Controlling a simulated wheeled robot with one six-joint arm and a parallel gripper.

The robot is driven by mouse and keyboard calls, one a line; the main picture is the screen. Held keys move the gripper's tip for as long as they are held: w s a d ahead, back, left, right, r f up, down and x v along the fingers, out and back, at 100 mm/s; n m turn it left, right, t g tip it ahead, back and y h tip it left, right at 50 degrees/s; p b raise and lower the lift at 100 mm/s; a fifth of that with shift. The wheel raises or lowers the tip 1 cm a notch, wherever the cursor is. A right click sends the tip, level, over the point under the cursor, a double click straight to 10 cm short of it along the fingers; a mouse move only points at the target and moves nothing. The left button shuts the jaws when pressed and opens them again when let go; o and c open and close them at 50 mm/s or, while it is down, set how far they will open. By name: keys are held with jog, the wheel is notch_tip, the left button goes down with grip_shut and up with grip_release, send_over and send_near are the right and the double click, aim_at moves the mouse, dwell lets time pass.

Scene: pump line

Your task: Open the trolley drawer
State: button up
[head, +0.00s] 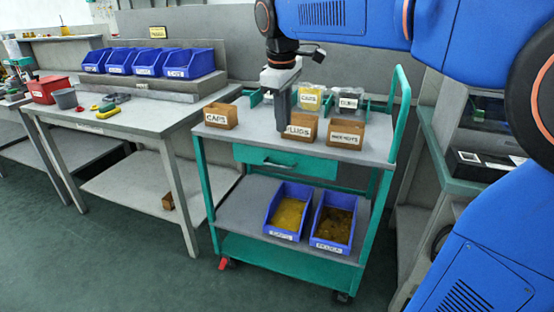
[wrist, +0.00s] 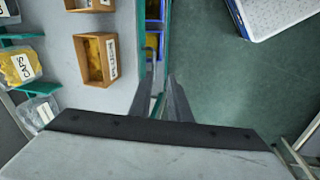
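The green trolley drawer (head: 285,160) sits under the trolley's grey top (head: 245,143) and looks closed. Its thin handle (head: 280,164) runs across the front. My gripper (head: 281,124) points down over the trolley top, in front of the wooden LUGS box (head: 300,127) in the head view. In the wrist view, my two fingers (wrist: 161,88) are apart with a gap between them, and nothing is clearly held. The trolley's green edge (wrist: 167,30) runs down towards the fingertips there.
Wooden boxes CAPS (head: 221,116) and another (head: 346,133) stand on the trolley top. Blue bins (head: 288,212) (head: 333,224) fill part of the lower shelf. A workbench (head: 130,120) stands left. Green floor (head: 175,260) in front is clear.

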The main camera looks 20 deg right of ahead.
aim_at(277, 166)
jog(key=w+a+n, duration=0.1)
jog(key=w+a, duration=0.1)
jog(key=w, duration=0.2)
jog(key=f, duration=0.5)
jog(key=w+d+f, duration=0.1)
jog(key=f, duration=0.4)
jog(key=w+d+f, duration=0.1)
jog(key=f, duration=0.5)
jog(key=shift+w, duration=0.1)
grip_shut()
